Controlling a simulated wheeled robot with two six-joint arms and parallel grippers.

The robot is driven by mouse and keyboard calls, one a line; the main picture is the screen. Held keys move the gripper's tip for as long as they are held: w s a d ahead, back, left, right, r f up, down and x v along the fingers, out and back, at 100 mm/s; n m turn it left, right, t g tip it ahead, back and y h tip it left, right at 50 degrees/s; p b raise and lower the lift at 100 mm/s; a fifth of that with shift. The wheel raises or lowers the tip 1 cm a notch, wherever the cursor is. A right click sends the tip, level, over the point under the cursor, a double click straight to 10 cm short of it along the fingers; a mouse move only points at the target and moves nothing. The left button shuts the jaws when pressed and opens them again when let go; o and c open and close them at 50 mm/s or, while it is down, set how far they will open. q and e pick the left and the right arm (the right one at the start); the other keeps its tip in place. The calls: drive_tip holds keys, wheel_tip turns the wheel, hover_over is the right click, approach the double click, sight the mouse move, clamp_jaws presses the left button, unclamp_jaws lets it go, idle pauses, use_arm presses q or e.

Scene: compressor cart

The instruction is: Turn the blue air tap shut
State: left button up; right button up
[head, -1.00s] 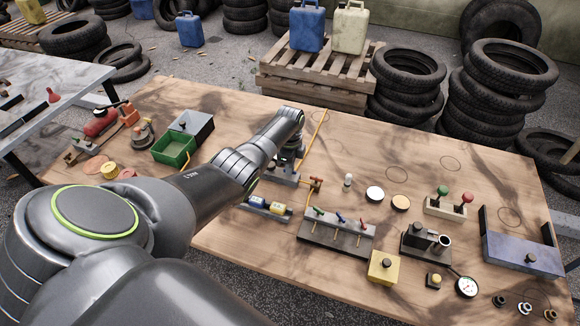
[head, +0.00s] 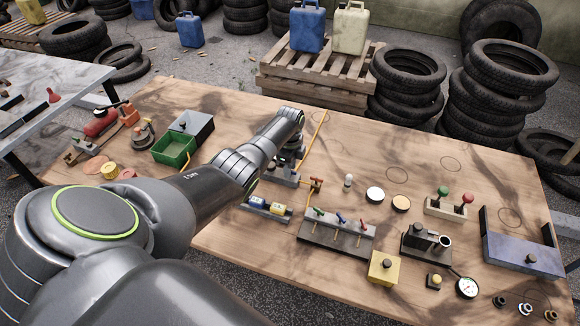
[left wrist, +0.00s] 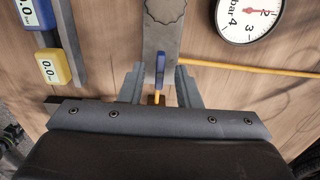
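The blue air tap (left wrist: 160,70) shows in the left wrist view as a narrow blue handle, seen nearly edge-on, in front of a grey metal body (left wrist: 163,30). My left gripper (left wrist: 159,88) has one finger on each side of the handle, with a visible gap on both sides. It is open. In the head view my left gripper (head: 286,162) points down over the grey base (head: 284,178), and my arm hides the tap there. My right gripper is not in view.
A yellow hose (left wrist: 250,68) runs right from the tap body, below a pressure gauge (left wrist: 249,14). Blue and yellow display units (head: 257,202) lie nearer me. A rack with green, blue and red levers (head: 338,232) stands to the right. A green bin (head: 174,150) is left.

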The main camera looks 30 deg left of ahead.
use_arm(q)
drive_tip(key=shift+r, duration=0.65)
wheel_tip(320, 180, up, 16)
drive_tip(key=b, duration=0.1)
idle(0.4)
